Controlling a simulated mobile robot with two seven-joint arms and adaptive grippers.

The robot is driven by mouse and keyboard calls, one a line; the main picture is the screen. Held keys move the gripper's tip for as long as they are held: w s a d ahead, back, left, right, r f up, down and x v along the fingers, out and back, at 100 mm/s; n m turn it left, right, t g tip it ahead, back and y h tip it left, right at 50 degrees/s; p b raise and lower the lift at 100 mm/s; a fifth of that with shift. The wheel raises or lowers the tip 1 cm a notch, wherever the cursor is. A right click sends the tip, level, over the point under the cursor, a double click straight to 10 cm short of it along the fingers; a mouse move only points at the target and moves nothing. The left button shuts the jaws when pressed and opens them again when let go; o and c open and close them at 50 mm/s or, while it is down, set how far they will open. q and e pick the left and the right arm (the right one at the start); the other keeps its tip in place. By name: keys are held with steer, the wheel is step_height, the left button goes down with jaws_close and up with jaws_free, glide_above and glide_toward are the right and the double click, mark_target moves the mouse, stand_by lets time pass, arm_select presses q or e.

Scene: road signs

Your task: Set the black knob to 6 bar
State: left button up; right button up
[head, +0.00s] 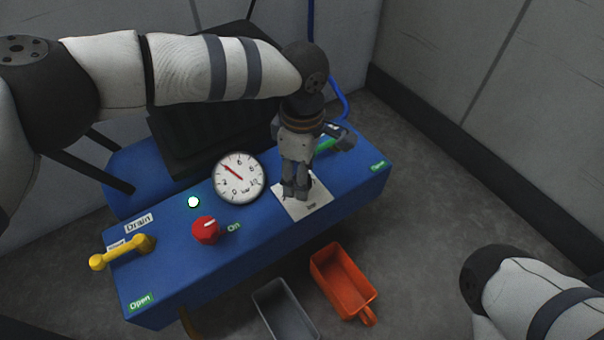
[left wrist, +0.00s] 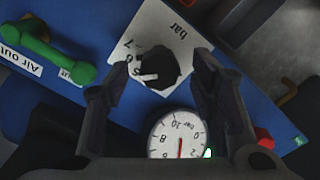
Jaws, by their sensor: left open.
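The black knob (left wrist: 163,67) sits on a white scale plate (left wrist: 178,27) marked "bar" in the left wrist view. Its white pointer line faces left in that view, near small scale numbers partly hidden by the knob and a finger. My left gripper (left wrist: 160,75) is open, one finger on each side of the knob; contact cannot be told. In the head view my left gripper (head: 296,192) points down over the plate (head: 312,206) and hides most of the knob. The pressure gauge (head: 240,185) has its red needle near 4. My right gripper is out of view.
The blue console (head: 285,235) also carries a red knob (head: 205,231) marked "On", a lit green lamp (head: 194,202), a yellow drain handle (head: 124,250) and a green air-out handle (left wrist: 50,57). An orange bin (head: 343,282) and a grey bin (head: 283,312) stand in front.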

arm_select(q)
step_height(320, 180, up, 11)
steer(key=shift+f, duration=0.1)
stand_by(0.4)
